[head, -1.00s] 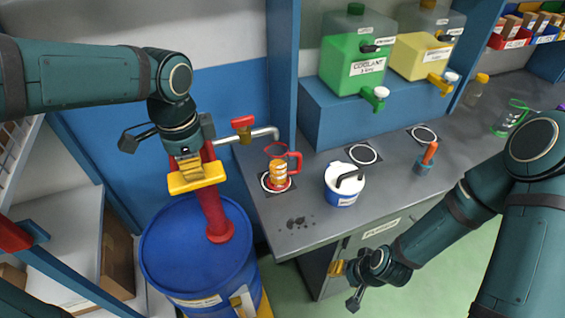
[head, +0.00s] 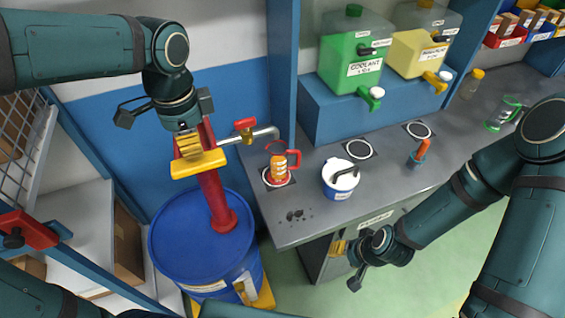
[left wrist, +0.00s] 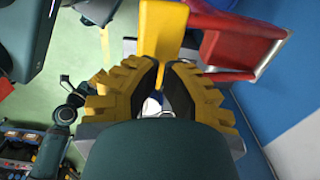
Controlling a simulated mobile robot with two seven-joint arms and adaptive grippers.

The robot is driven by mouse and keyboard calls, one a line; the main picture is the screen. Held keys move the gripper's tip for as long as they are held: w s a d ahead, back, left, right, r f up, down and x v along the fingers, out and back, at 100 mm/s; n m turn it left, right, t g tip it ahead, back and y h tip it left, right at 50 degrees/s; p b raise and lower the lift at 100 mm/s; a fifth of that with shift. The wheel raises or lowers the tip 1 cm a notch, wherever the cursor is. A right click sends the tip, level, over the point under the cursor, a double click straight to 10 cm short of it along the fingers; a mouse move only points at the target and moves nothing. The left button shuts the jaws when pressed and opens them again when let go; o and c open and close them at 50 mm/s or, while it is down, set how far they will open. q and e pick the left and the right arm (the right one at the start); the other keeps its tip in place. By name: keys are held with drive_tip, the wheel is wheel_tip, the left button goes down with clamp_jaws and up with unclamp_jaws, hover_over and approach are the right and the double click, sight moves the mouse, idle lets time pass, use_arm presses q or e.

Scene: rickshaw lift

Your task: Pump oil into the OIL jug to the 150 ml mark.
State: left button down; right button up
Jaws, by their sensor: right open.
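The blue oil drum (head: 170,245) carries a red pump (head: 213,195) with a yellow handle (head: 200,165). My left gripper (head: 188,147) is shut on this handle, whose yellow bar (left wrist: 162,45) runs between the fingertips in the left wrist view. A pipe spout (head: 262,133) with a red valve lever (head: 245,124) reaches over the bench. The clear jug (head: 280,172) with a red rim and handle stands on a marked spot below the spout end. It holds amber liquid; its marks are too small to read. My right gripper (head: 347,262) is open and empty before the bench front.
A white-topped blue tub (head: 340,182), an orange-handled tool in a small holder (head: 418,153) and a green-handled jug (head: 503,113) stand on the bench. The coolant tank (head: 353,65) and a yellow tank (head: 420,57) sit on a blue shelf. Dark spots mark the bench front.

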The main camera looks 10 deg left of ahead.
use_arm(q)
drive_tip(key=shift+r+p, duration=0.3)
drive_tip(key=shift+r, duration=2.7)
